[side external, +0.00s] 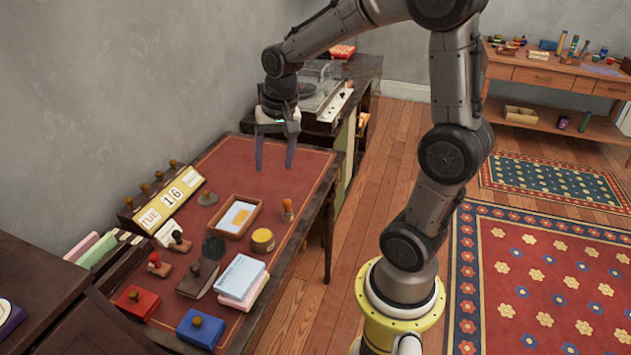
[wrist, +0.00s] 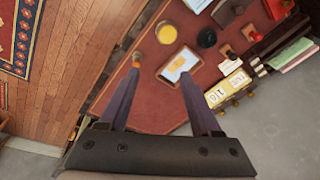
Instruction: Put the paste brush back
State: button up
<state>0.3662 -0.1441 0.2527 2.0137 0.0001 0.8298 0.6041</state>
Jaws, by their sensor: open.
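My gripper (side external: 274,167) is open and empty above the far part of the red-topped desk (side external: 240,160). In the wrist view its fingers (wrist: 159,78) stand wide apart with nothing between the tips. A small upright orange-brown piece (side external: 288,209) stands near the desk's right edge; it also shows by a fingertip in the wrist view (wrist: 136,60). I cannot tell whether it is the paste brush or a stamp. A round yellow-topped pot (side external: 263,240), perhaps the paste pot, stands nearer the camera; it also shows in the wrist view (wrist: 166,33). No brush is clearly recognizable.
A wooden tray (side external: 220,232) with a white and yellow card lies mid-desk. A dark round object (side external: 213,247), a calendar block (side external: 166,203), stamps, a red pad (side external: 137,302), a blue pad (side external: 201,328) and paper stacks (side external: 240,277) crowd the near part. The far desk top is clear.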

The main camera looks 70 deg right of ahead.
jog(key=s+a+r+n+t, duration=0.1)
jog(key=s+a+r+n, duration=0.1)
jog(key=s+a+n, duration=0.3)
jog(key=s+a+r+n+t, duration=0.2)
jog(key=s+a+n, duration=0.4)
jog(key=s, duration=0.3)
jog(key=shift+a+r+t+y, duration=0.3)
jog(key=shift+a+r+y, duration=0.1)
jog(key=shift+r, duration=0.2)
